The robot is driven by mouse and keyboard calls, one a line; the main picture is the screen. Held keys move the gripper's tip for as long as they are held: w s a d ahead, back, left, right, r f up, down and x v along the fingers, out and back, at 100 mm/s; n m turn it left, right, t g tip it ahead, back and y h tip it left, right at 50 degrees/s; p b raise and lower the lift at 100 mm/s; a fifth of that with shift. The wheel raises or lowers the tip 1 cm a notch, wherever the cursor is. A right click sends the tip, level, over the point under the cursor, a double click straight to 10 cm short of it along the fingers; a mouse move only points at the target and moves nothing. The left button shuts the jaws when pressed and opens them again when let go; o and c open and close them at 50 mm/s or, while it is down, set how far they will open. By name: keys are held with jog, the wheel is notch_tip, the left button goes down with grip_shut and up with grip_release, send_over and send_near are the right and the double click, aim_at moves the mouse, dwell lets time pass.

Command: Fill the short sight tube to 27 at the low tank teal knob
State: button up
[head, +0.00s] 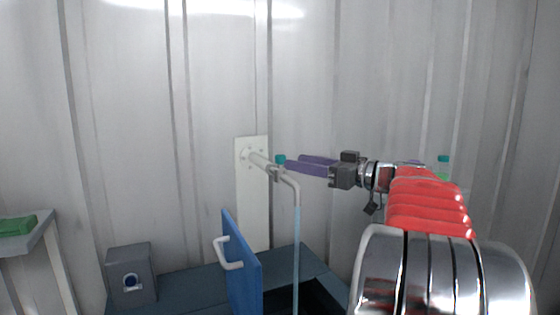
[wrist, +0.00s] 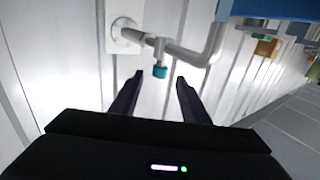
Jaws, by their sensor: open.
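A teal knob (head: 280,159) sits on a grey pipe (head: 290,180) that comes out of a white wall plate (head: 252,205). The knob also shows in the wrist view (wrist: 160,72), on a short stem below the pipe. My gripper (head: 292,163) is open, its two purple fingers pointing at the knob. In the wrist view the knob lies between the fingertips (wrist: 159,75), with a gap on each side. I cannot tell whether the tips reach it. A pale blue strip (head: 296,255) runs down from the pipe's bend; water or tube, I cannot tell. No scale marks are readable.
A blue panel with a white handle (head: 240,265) stands upright beside a dark opening in the bench (head: 190,290). A grey box (head: 131,275) stands left. A shelf with a green object (head: 18,226) is at far left. Another teal cap (head: 443,159) shows behind my arm.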

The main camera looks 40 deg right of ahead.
aim_at(281, 159)
jog(key=x, duration=0.7)
jog(key=shift+c, duration=0.7)
jog(key=c, duration=0.9)
